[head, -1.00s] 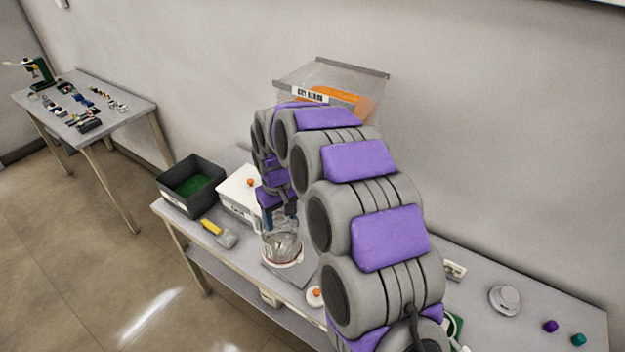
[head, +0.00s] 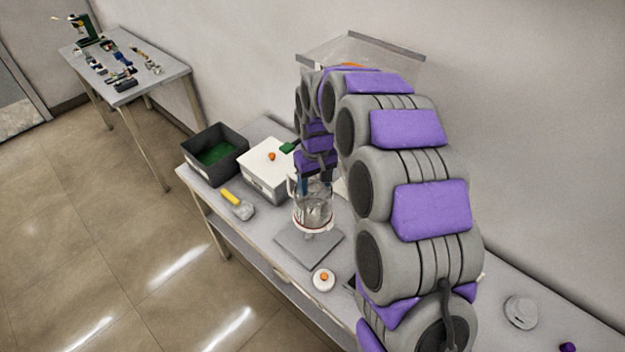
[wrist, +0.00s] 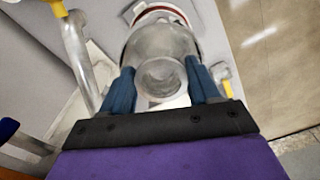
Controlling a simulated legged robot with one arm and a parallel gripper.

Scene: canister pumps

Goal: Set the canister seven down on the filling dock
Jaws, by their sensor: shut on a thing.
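My gripper (wrist: 160,88) has its blue fingers on either side of a clear glass canister (wrist: 160,50), shut on it. In the head view the canister (head: 313,204) is upright below my gripper (head: 304,184), with a red and white ring round its lower end. It is over the back part of a grey square plate (head: 300,250), which may be the filling dock. A small pale part shows below the ring; I cannot tell whether the canister touches anything there. No number seven is readable on it.
A white box (head: 265,178) and a dark bin (head: 212,158) with green inside stand left of the canister. A yellow-handled tool (head: 238,205) lies near the front edge. A round white piece with an orange knob (head: 323,279) is in front. In the wrist view a grey pipe (wrist: 80,60) runs close by.

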